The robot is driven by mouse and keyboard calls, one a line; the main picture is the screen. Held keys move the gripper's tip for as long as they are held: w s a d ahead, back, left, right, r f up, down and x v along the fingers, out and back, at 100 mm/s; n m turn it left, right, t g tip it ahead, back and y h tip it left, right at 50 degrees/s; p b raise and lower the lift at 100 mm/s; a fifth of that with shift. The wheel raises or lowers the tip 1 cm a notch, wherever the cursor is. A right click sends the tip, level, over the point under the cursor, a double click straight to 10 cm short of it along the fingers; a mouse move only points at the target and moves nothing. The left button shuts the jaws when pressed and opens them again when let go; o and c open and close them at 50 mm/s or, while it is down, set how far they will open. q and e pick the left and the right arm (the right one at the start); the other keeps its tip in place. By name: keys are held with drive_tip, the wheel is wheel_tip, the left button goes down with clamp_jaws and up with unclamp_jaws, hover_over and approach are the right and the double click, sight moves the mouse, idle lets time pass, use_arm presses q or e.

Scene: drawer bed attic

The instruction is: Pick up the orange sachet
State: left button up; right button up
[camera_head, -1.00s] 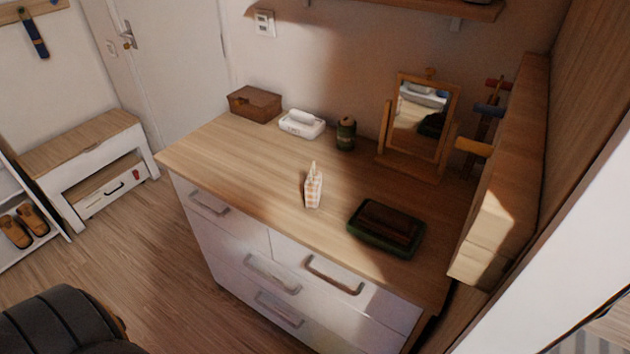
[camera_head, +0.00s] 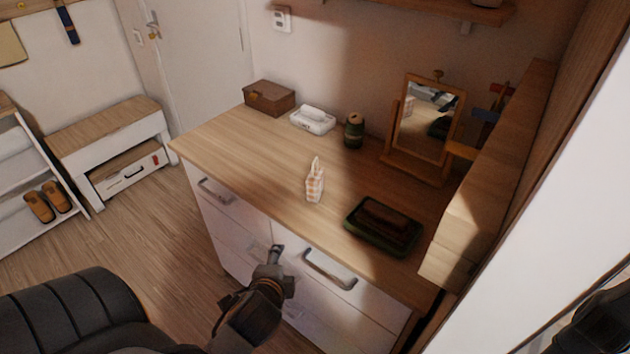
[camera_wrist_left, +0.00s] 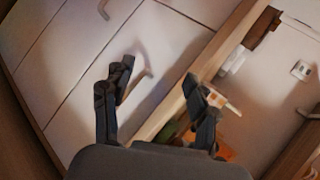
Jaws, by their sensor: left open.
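The orange sachet (camera_head: 315,187) is a small upright pouch with orange and white checks and a narrow top. It stands on the wooden top of the dresser, near the front edge. My left gripper (camera_head: 276,255) is in front of the drawers, lower than the sachet and to its left, apart from it. In the left wrist view my left gripper (camera_wrist_left: 157,78) is open and empty, with the drawer fronts and the dresser edge beyond its fingers. Orange patches show low behind the right finger there, too unclear to name.
A green tray (camera_head: 384,246) with a dark item lies right of the sachet. Behind stand a mirror (camera_head: 428,118), a dark jar (camera_head: 354,132), a white tissue box (camera_head: 312,121) and a brown box (camera_head: 269,97). Drawer handles (camera_head: 329,269) stick out in front. The dresser's left top is clear.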

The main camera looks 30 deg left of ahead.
use_arm(q)
drive_tip(key=w+a+r+m+t+y, duration=0.25)
drive_tip(key=w+r+m, duration=0.2)
drive_tip(key=m, duration=0.25)
drive_tip(key=m+t+h, duration=0.3)
drive_tip(key=m+t, duration=0.3)
drive_tip(key=m, duration=0.9)
approach(313, 180)
drive_tip(key=x, duration=0.2)
drive_tip(key=p+x, duration=0.1)
drive_tip(key=x, duration=0.1)
drive_tip(key=a+x, duration=0.1)
drive_tip(key=x, duration=0.1)
drive_tip(key=shift+w+f+p, duration=0.25)
drive_tip(key=shift+w+p, duration=0.05)
drive_tip(key=shift+p, duration=0.1)
drive_tip(key=x, duration=0.3)
drive_tip(key=p+x, duration=0.1)
drive_tip(key=shift+w+d+r, duration=0.15)
drive_tip(key=shift+w+d, duration=0.05)
drive_tip(key=shift+w, duration=0.25)
drive_tip(key=shift+w+a, duration=0.15)
drive_tip(key=shift+w, duration=0.25)
drive_tip(key=shift+s, duration=0.1)
clamp_jaws()
